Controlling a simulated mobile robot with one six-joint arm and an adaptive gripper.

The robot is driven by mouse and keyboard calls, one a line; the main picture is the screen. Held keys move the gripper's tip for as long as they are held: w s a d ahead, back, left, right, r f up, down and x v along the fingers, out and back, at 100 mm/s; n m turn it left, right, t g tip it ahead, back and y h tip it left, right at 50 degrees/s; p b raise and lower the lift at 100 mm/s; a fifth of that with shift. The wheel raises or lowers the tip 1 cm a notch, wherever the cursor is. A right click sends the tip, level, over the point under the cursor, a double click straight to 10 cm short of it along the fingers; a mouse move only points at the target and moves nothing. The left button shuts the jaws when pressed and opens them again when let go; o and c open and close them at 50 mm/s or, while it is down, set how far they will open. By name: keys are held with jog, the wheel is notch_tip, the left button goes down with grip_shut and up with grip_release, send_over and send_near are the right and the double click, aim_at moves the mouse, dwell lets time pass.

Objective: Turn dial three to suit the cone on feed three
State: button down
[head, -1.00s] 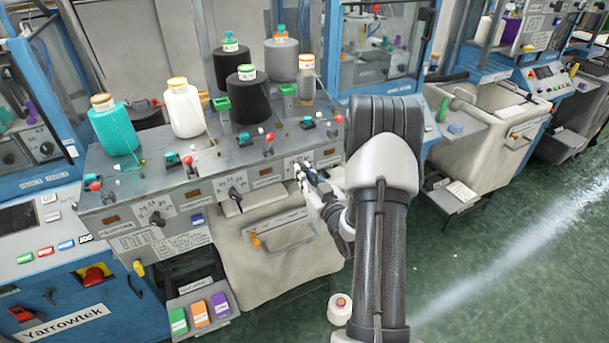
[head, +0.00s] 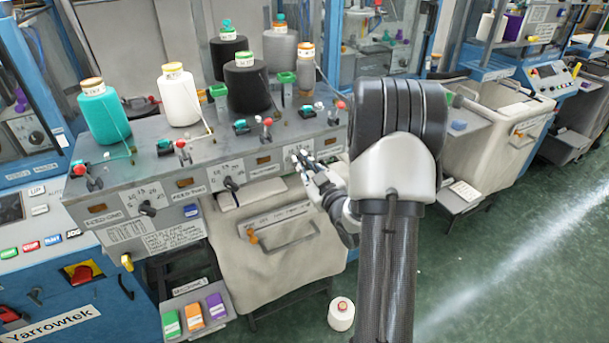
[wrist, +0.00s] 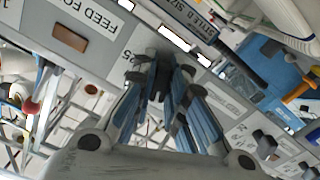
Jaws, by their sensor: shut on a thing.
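Dial three is the dark knob (wrist: 160,85) on the sloped grey panel, to the right of the feed four label in the wrist view. My gripper (wrist: 163,92) is closed around it, with fingers on both sides. In the head view my gripper (head: 300,163) covers most of this dial, and its pointer direction cannot be told. The cone's label is too small to read.
Dial one (head: 147,208) and dial two (head: 230,183) lie left along the panel. Red-knobbed levers (head: 266,123) stand above it. Teal (head: 103,115) and white (head: 181,98) cones stand left. A fabric bin (head: 275,265) hangs below. A small white cone (head: 341,314) is on the floor.

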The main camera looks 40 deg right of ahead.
jog(key=shift+f+n+b, duration=0.2)
jog(key=shift+n+b, duration=0.9)
jog(key=shift+b, duration=0.35)
jog(key=c, duration=1.5)
grip_release()
jog(key=shift+r, duration=0.15)
jog(key=shift+c, duration=0.2)
jog(key=v, duration=1.2)
jog(key=shift+d, duration=0.1)
